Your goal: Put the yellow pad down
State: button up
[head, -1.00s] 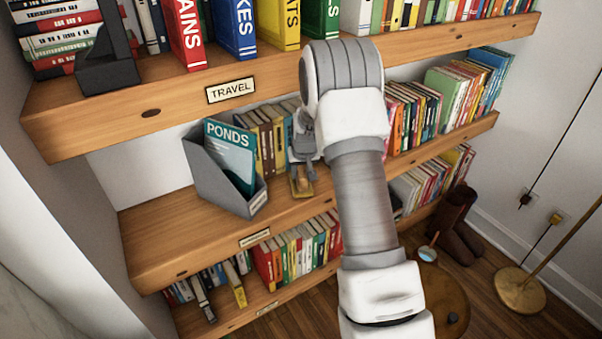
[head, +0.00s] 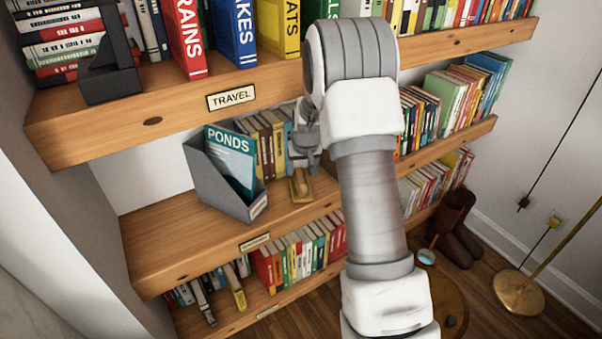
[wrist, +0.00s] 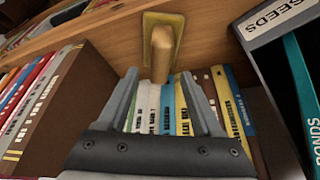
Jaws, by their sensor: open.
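The yellow pad (head: 306,197) lies flat on the middle wooden shelf, near its front edge, just right of the grey file box. A wooden block or handle (head: 300,181) stands up from its middle. In the wrist view the yellow pad (wrist: 178,28) is at the top centre, with the wooden handle (wrist: 161,55) pointing toward my gripper. My gripper (head: 304,150) is just behind and above the pad in the head view. In the wrist view its two fingers (wrist: 160,82) are spread and empty, with the handle's end near the gap between them.
The grey file box (head: 220,190) holds a teal PONDS booklet (head: 231,160). A row of books (head: 266,140) stands behind the pad. The upper shelf (head: 150,122), labelled TRAVEL, overhangs my gripper. The middle shelf is bare to the left (head: 165,235).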

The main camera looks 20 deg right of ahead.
jog(key=s+a+r+n, duration=0.1)
jog(key=s+a+r, duration=0.3)
jog(key=s+r, duration=0.55)
jog(key=s+a+r, duration=0.4)
jog(key=s+r, duration=0.3)
jog(key=r, duration=0.5)
jog(key=s+a+r, duration=0.1)
jog(key=s+a, duration=0.1)
jog(key=s, duration=0.7)
jog(key=s+a+r+n+t+y, duration=0.1)
jog(key=s+a, duration=0.1)
jog(key=s, duration=0.8)
jog(key=shift+s+a+p, duration=0.15)
jog(key=shift+s+p, duration=0.05)
jog(key=shift+p, duration=0.25)
jog(key=shift+r, duration=0.1)
notch_tip(320, 180, up, 14)
jog(key=p, duration=1.4)
